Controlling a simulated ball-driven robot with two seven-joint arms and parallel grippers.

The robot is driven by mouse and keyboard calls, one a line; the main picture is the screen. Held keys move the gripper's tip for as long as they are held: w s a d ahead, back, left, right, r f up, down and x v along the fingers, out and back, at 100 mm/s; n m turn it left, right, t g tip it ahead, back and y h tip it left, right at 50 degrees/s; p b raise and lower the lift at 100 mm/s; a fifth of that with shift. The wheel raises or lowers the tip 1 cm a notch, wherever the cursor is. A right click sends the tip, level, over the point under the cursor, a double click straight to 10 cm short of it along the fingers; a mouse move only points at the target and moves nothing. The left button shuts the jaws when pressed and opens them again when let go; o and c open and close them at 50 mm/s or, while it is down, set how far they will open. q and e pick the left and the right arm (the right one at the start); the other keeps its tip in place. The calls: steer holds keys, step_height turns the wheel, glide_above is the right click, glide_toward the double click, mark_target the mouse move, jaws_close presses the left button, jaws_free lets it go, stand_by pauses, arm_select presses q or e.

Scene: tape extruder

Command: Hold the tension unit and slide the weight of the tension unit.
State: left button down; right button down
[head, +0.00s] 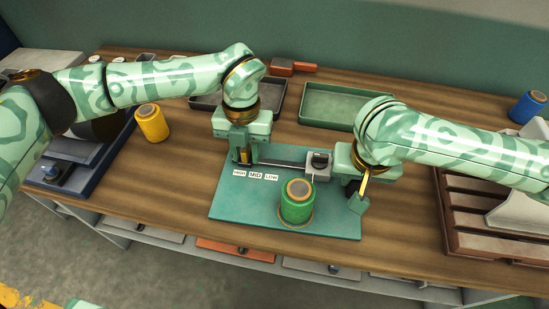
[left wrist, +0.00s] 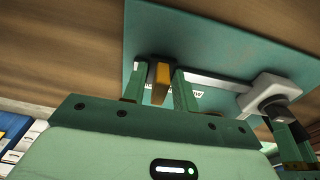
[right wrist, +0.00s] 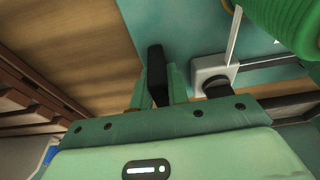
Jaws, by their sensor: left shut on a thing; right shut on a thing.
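The tension unit has a teal base plate (head: 230,205) with HIGH, MID and LOW labels. A dark rail (head: 285,163) runs to a grey block (head: 318,172) with a black knob. The left gripper (head: 244,158) is shut on a yellow piece at the rail's left end, near HIGH. This piece, apparently the weight, shows between the fingers in the left wrist view (left wrist: 159,82). The right gripper (head: 358,196) is at the plate's right side, right of the grey block. It is shut on a black upright piece (right wrist: 157,75), which its fingers mostly hide in the head view.
A green spool (head: 297,205) stands on the plate's front part. Trays (head: 345,107) lie behind. A yellow spool (head: 152,122) stands at left, a blue spool (head: 528,106) far right. A brown slatted rack (head: 470,215) is right of the plate.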

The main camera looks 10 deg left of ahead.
arm_select(q)
steer(key=shift+a, duration=0.35)
steer(key=c, duration=1.4)
jaws_free()
steer(key=shift+a, duration=0.1)
steer(key=shift+o, duration=0.2)
steer(key=shift+r, duration=0.1)
steer(key=shift+w+r, duration=0.2)
steer(key=shift+r, duration=1.75)
steer(key=shift+w+r, duration=0.2)
steer(key=shift+r, duration=1.75)
steer(key=o, duration=0.6)
steer(key=shift+c, duration=0.2)
